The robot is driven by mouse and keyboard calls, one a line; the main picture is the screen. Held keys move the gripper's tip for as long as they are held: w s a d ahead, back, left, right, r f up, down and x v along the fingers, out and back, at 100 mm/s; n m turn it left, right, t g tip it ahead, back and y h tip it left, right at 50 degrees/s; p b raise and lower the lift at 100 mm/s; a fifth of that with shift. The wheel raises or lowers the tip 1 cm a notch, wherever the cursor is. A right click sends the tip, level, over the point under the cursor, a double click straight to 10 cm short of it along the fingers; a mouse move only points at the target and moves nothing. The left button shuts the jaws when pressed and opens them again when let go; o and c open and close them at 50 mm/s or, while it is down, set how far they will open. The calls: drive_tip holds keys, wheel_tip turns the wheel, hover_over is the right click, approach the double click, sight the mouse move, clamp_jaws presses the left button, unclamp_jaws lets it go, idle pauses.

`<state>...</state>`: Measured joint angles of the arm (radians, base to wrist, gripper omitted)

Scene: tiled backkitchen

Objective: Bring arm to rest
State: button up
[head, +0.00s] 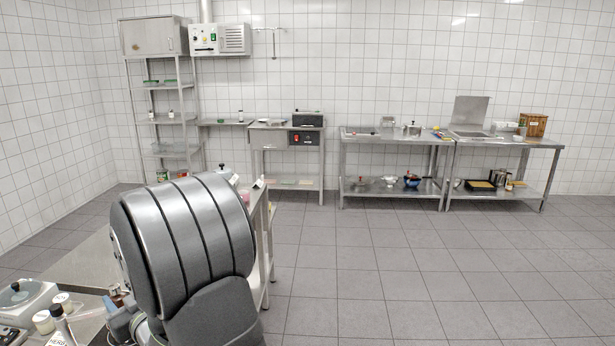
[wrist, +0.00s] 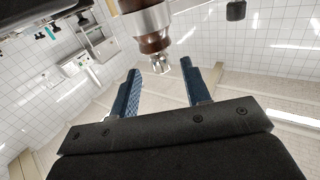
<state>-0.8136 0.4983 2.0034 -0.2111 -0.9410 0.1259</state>
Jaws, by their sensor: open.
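My gripper (wrist: 161,88) shows in the wrist view with its two blue fingers spread apart. No object is visible between the fingers. A metallic and brown cylindrical thing (wrist: 152,40) hangs into the top of the wrist view, beyond the fingertips; I cannot tell what it is or how far off it is. In the head view my grey arm stands large at the lower left, and I cannot make out the gripper there.
A steel table (head: 80,258) stands at the left, partly hidden behind my arm, with a scale (head: 25,298) and jars (head: 44,321) at its near end. Steel worktables (head: 375,140) and a shelf rack (head: 160,118) line the tiled walls. The floor (head: 400,265) to the right is clear.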

drive_tip(key=s+d+f+m+t+h, duration=0.1)
drive_tip(key=s+d, duration=0.4)
drive_tip(key=d, duration=0.7)
drive_tip(key=shift+f+m+h, duration=0.2)
drive_tip(key=shift+m+h, duration=0.2)
drive_tip(key=shift+d, duration=0.15)
